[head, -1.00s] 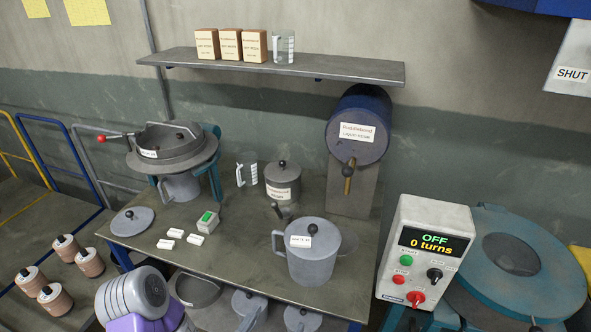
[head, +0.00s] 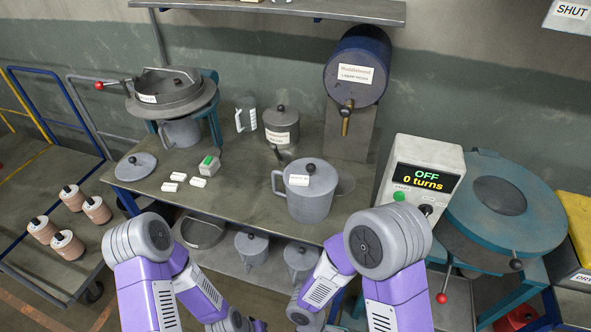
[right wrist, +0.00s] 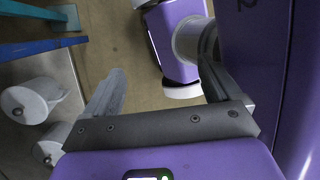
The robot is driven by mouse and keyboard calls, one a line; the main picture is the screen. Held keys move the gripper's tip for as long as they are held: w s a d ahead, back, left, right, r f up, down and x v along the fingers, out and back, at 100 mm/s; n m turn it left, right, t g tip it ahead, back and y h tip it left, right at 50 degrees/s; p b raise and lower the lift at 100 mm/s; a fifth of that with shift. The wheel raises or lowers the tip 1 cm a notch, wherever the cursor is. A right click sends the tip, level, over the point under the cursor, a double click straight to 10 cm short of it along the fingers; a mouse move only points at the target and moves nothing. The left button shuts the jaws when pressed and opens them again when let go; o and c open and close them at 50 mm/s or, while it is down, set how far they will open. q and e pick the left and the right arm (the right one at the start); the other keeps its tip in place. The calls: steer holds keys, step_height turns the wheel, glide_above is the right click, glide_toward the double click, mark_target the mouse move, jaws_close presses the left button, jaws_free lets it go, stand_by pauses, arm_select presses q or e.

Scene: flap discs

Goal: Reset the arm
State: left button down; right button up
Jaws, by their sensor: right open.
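My right gripper (right wrist: 160,84) shows in the right wrist view with its two grey fingers spread wide apart and nothing between them. It hangs low over bare floor, close to purple parts of my own body. In the head view both purple arms come in low in front of the bench, bent downward, and neither gripper shows there. The left gripper is out of view. No object is seen held.
The bench (head: 225,215) bears a lidded grey jug (head: 310,200), a lidded pot (head: 281,128) and small white blocks. Lidded pots (right wrist: 32,100) stand left of the right gripper. A control box (head: 425,150) and teal machine (head: 500,215) stand right, a cart with spools (head: 68,245) left.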

steer(key=w+d+f+m+t+y, duration=0.1)
steer(key=w+f+m+y, duration=0.1)
steer(key=m, duration=0.7)
steer(key=w+d+f+m+t+y, duration=0.2)
steer(key=f+m+y, duration=0.2)
steer(key=m, duration=0.6)
step_height(320, 180, down, 3)
steer(key=shift+w+d+r+t, duration=0.15)
steer(key=shift+w+d+t, duration=0.1)
steer(key=shift+t, duration=0.05)
